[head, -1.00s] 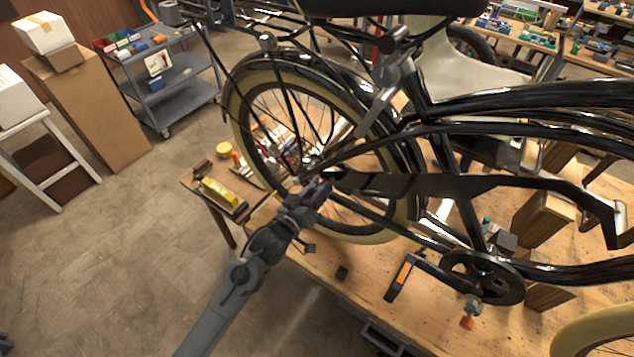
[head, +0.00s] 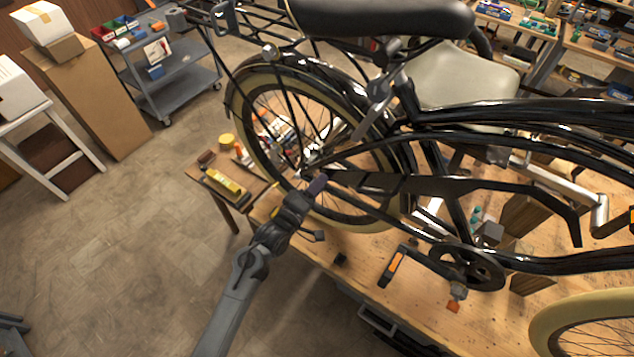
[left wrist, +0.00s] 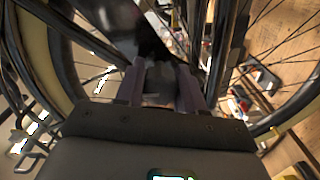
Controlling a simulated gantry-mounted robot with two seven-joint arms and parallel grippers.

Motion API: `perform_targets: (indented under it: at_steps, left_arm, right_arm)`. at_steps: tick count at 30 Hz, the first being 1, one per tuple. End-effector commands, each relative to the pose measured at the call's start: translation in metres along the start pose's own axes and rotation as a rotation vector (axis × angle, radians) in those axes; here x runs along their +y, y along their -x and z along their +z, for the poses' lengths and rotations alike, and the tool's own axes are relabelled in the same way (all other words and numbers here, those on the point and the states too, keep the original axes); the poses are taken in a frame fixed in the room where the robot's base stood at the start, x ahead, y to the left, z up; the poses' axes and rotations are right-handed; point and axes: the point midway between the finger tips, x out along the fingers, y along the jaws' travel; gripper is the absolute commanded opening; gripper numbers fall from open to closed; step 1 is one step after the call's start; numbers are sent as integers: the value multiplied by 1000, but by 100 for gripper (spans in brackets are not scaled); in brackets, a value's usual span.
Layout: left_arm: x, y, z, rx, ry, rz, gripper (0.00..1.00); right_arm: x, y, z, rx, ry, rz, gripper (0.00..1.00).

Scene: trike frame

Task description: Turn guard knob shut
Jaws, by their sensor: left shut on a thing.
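A black bicycle frame with a long dark chain guard (head: 440,186) stands over the workbench. My left gripper (head: 316,184) is at the guard's rear end, near the rear wheel hub. Its purple-grey fingers are shut on a small dark block-like part, which looks like the guard knob (left wrist: 160,82) in the left wrist view. The fingers (left wrist: 160,92) sit on either side of it. In the head view the knob is hidden by the gripper, so how far it is turned cannot be told. My right gripper is not seen.
The rear wheel (head: 236,112) with a cream tyre and spokes surrounds the gripper closely. The crank (head: 470,268) is lower right. A small side table with a yellow item (head: 222,183) stands left of the wooden bench (head: 350,285). The floor at left is open.

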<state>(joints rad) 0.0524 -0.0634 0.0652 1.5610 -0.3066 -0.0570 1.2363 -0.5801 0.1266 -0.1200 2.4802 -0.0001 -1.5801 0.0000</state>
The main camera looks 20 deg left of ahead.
Motion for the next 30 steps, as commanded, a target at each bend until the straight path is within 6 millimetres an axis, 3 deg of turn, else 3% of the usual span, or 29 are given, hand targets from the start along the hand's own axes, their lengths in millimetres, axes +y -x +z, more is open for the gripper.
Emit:
perform_targets:
  at_steps: [17, 18, 22, 30]
  left_arm:
    - [-2, 0, 4, -7, 40, -5, 7]
    - [-2, 0, 4, -7, 39, -5, 39]
    - [-2, 0, 3, -6, 39, -4, 59]
    - [0, 0, 1, -2, 37, -1, 63]
  right_arm:
    - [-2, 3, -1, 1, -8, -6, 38]
    - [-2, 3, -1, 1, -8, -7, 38]
    - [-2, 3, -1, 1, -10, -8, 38]
    - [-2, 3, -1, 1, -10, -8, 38]
